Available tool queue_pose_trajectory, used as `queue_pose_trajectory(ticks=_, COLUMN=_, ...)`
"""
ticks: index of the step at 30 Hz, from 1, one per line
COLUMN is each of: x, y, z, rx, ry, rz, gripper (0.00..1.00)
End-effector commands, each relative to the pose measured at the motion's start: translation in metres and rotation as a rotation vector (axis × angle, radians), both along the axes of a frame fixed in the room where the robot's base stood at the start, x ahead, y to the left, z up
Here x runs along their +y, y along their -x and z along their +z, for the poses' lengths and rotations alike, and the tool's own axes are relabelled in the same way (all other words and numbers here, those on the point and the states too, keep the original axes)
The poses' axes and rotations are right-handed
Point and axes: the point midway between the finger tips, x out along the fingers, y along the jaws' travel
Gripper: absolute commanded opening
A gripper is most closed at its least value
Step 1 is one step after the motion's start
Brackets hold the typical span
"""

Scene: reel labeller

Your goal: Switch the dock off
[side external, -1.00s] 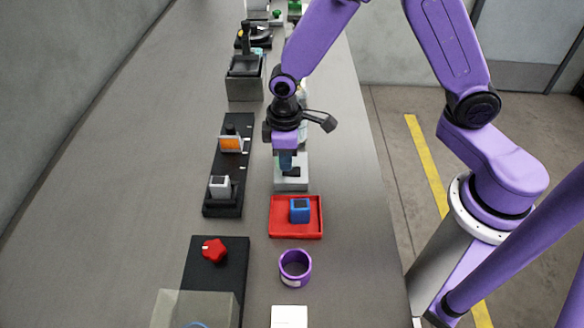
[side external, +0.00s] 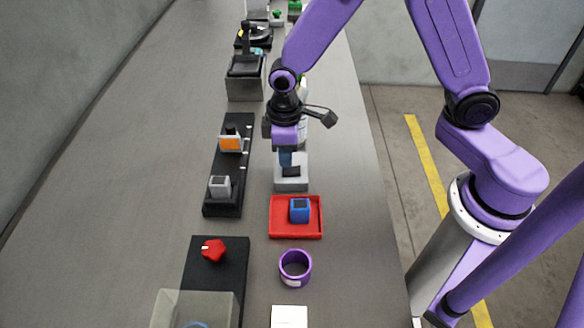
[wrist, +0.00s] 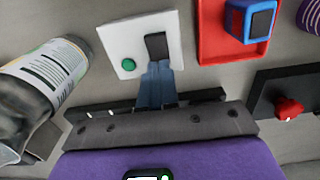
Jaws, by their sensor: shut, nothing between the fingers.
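A pale grey switch box (side external: 292,184) stands on the bench below my gripper. In the wrist view its white top (wrist: 129,36) carries a black rocker (wrist: 157,46) and a green round lamp or button (wrist: 128,64). My gripper (side external: 286,164) points down over the box, its blue fingers shut and empty. In the wrist view the fingertips (wrist: 158,66) are close to the rocker's near end; I cannot tell whether they touch it. A long black base (side external: 208,208) left of the box holds an orange-faced block (side external: 230,144) and a grey block (side external: 219,186).
A red tray (side external: 275,231) with a blue block (side external: 299,211) lies just in front of the box. A purple ring-shaped cup (side external: 295,267) and a black panel with a red knob (side external: 213,250) are nearer. A labelled bottle (wrist: 45,75) stands close beside my gripper.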

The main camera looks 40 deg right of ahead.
Motion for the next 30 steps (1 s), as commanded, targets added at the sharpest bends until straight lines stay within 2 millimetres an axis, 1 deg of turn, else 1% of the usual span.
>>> queue_pose_trajectory(ticks=21, x=0.0, y=0.0, z=0.048, rx=-0.001, ry=-0.001, rz=0.0, gripper=0.0)
queue_pose_trajectory(ticks=30, x=0.0, y=0.0, z=0.051, rx=0.001, ry=0.001, rz=0.0, gripper=0.0)
